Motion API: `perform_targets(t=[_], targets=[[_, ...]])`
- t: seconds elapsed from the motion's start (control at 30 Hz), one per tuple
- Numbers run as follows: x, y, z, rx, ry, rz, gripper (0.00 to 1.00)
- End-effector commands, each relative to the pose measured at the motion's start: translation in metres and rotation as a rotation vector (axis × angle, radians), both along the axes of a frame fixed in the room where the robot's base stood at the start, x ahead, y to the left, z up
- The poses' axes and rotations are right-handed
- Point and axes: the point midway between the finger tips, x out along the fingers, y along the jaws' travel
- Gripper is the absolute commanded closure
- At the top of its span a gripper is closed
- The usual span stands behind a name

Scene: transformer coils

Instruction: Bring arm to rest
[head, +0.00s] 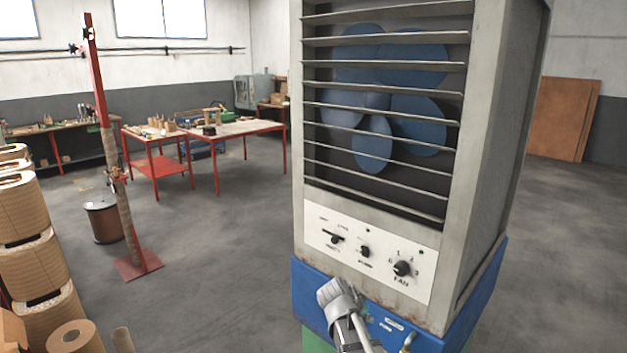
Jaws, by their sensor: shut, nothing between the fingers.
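My gripper (329,291) shows at the bottom of the head view, just right of the middle. It is small and partly turned away, and it looks shut and empty. It appears in front of the lower front of a tall grey cooler (480,200), below its white control panel (368,253). Whether it touches the cooler I cannot tell. Part of my arm shows below it and runs out of the bottom edge of the picture. The rest of the arm is out of view.
The cooler has a slatted front with a blue fan (373,145) and a blue base (480,300). Stacked coils (25,215) stand at the left. A red post (97,75) and red-legged tables (245,128) stand further back. The grey floor between is mostly clear.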

Motion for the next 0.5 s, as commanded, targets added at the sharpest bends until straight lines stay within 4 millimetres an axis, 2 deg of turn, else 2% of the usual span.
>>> perform_targets(t=[0.03, 0.23, 0.4, 0.5], targets=[[-0.019, -0.009, -0.007, 0.028, 0.059, 0.018, 1.00], [-0.077, -0.023, -0.029, 0.174, 0.291, 0.152, 1.00], [-0.122, -0.025, -0.040, 0.313, 0.433, 0.304, 1.00], [-0.141, -0.022, -0.042, 0.380, 0.484, 0.386, 1.00]])
